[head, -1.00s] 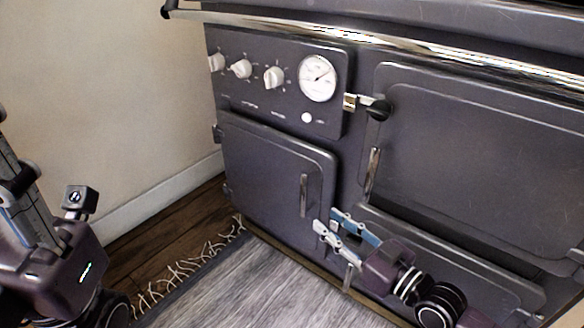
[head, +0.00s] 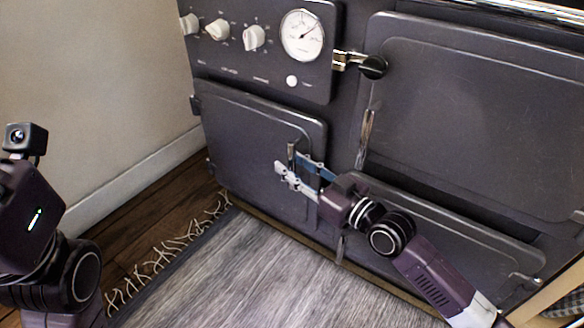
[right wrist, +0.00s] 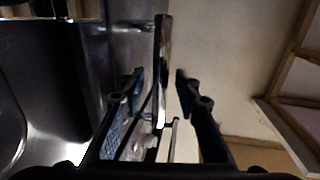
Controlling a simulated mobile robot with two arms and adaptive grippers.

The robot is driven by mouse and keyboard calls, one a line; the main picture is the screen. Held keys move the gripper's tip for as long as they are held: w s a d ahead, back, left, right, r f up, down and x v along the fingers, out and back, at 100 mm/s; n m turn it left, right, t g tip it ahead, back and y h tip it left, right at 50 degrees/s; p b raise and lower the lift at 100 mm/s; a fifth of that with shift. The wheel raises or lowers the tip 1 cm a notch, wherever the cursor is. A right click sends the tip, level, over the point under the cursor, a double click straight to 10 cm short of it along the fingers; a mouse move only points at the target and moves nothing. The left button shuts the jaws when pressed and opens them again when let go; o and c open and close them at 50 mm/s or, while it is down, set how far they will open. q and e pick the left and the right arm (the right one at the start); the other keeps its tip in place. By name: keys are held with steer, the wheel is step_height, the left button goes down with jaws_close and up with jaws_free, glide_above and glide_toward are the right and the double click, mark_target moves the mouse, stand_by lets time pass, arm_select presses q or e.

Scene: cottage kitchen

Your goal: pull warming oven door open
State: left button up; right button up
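The warming oven door (head: 250,140) is the smaller dark grey door at the lower left of the stove and looks closed. Its upright metal handle (head: 291,154) is near the door's right edge. My right gripper (head: 292,168) is at this handle, with its fingers partly hiding the lower end. In the right wrist view the handle (right wrist: 163,65) runs between the two fingers of the right gripper (right wrist: 160,78), with gaps on both sides, so the gripper is open around it. My left arm shows at the left edge of the head view, but its gripper is not visible.
A larger door (head: 480,110) with its own handle (head: 365,138) is to the right. Knobs and a round gauge (head: 302,35) are above. A grey fringed rug (head: 250,275) covers the floor in front. A pale wall (head: 90,80) stands at the left.

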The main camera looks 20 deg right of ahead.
steer(key=shift+w+a, duration=0.1)
steer(key=shift+w, duration=0.1)
jaws_close()
stand_by(0.4)
